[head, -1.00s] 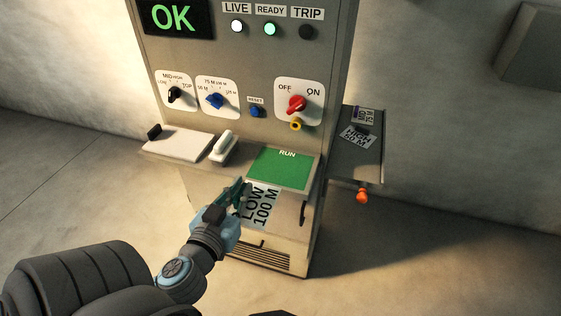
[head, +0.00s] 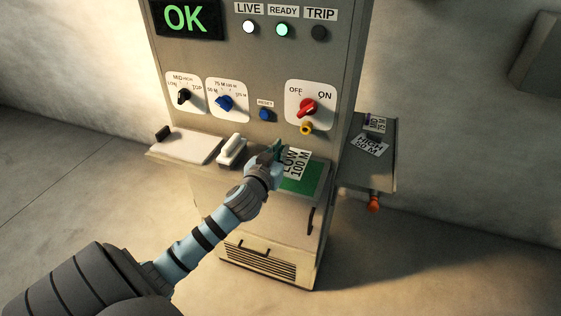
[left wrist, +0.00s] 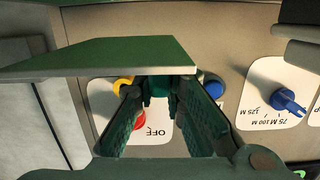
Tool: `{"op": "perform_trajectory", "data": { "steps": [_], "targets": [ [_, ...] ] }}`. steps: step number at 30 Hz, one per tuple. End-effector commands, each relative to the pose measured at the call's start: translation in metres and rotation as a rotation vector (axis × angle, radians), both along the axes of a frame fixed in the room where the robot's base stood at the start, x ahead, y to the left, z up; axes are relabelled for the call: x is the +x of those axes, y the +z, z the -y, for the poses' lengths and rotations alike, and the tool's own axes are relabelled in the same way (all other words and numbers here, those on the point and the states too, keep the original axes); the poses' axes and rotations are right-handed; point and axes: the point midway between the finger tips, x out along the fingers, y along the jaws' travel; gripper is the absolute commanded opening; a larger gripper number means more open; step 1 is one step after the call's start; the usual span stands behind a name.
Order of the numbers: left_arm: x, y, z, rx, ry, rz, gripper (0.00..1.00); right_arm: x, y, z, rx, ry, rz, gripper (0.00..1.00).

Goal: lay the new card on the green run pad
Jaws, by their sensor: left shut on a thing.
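My left gripper (head: 277,154) is shut on the new card (head: 297,163), a white card reading LOW 100 M, gripped at its left edge. The card is over the back part of the green run pad (head: 301,185) and hides its RUN label. Whether card and pad touch I cannot tell. In the left wrist view my gripper's fingers (left wrist: 160,95) point toward the panel. A flat green-looking surface lies by their tips there; I cannot tell whether it is card or pad. My right gripper is not in view.
A white handle (head: 231,151) and a pale plate (head: 186,146) are left of the pad. The red switch (head: 307,107) and yellow knob (head: 306,128) are on the panel behind. A right side shelf (head: 378,174) holds other cards, including HIGH 50 M (head: 370,145).

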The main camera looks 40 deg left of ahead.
Motion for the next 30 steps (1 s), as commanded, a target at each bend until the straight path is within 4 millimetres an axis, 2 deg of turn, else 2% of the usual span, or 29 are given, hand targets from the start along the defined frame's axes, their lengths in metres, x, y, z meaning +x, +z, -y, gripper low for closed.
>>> {"op": "perform_trajectory", "data": {
  "steps": [3,5,16,17,20,30],
  "targets": [
    [-0.001,-0.027,0.0,-0.001,0.001,-0.004,0.0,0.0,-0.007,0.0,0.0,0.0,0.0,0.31],
    [0.001,-0.035,0.0,-0.001,0.0,-0.003,0.0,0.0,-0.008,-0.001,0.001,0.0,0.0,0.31],
    [0.003,-0.041,-0.001,0.0,-0.002,-0.001,0.0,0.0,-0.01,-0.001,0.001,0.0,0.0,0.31],
    [0.003,-0.041,-0.001,0.0,-0.001,-0.001,0.14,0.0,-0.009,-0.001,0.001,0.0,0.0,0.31],
    [0.003,-0.04,-0.001,0.0,-0.001,-0.001,0.3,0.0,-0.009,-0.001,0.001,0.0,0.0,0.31],
    [0.003,-0.037,-0.001,0.0,-0.002,-0.001,0.31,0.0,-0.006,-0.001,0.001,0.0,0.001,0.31]
  ]
}}
